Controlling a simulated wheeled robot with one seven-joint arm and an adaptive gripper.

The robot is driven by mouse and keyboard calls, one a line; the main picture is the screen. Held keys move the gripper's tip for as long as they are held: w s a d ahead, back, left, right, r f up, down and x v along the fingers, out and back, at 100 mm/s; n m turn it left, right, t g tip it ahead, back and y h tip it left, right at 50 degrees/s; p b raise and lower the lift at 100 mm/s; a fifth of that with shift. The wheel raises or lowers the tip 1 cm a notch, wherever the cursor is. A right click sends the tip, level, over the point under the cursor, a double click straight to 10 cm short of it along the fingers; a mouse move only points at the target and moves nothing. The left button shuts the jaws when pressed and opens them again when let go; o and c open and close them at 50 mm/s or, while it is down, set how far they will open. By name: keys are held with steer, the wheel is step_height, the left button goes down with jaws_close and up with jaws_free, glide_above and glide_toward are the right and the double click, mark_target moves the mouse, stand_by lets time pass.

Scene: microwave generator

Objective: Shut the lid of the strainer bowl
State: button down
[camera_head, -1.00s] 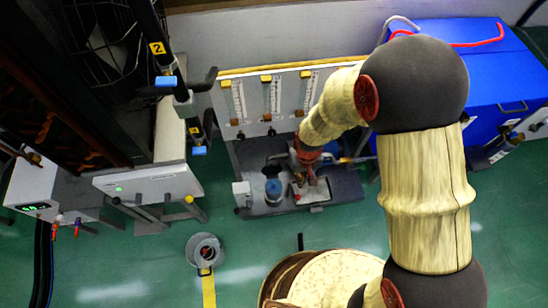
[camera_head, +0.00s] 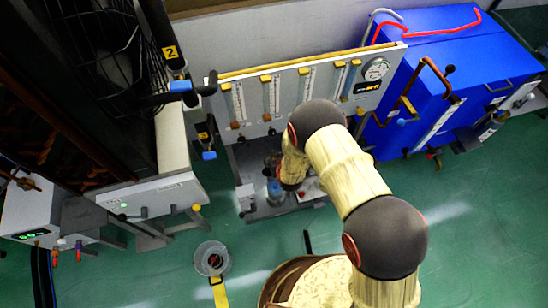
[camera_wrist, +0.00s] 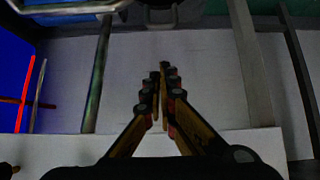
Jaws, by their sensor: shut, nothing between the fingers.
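I cannot identify the strainer bowl or its lid for certain. A small blue-topped cylinder (camera_head: 274,190) stands on the grey platform under the gauge panel in the head view, just left of my arm. A dark rounded part with a lighter rim (camera_wrist: 160,12) is cut off by the top edge of the wrist view, beyond my fingers. My gripper (camera_wrist: 162,75) is shut and empty, its fingertips together in front of a pale flat surface. In the head view my arm hides the gripper.
A white panel (camera_head: 318,98) with several flow tubes and a round gauge stands behind the platform (camera_head: 260,207). A blue cabinet (camera_head: 455,70) with red tubing is at right. A grey round fixture (camera_head: 211,258) sits on the open green floor at lower left.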

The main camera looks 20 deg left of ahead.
step_height(320, 180, down, 7)
steer(key=w+a+b, duration=0.1)
steer(key=w+b, duration=0.1)
steer(key=b, duration=0.3)
steer(key=shift+w+a, duration=0.25)
steer(key=shift+a, duration=0.05)
steer(key=shift+s, duration=0.15)
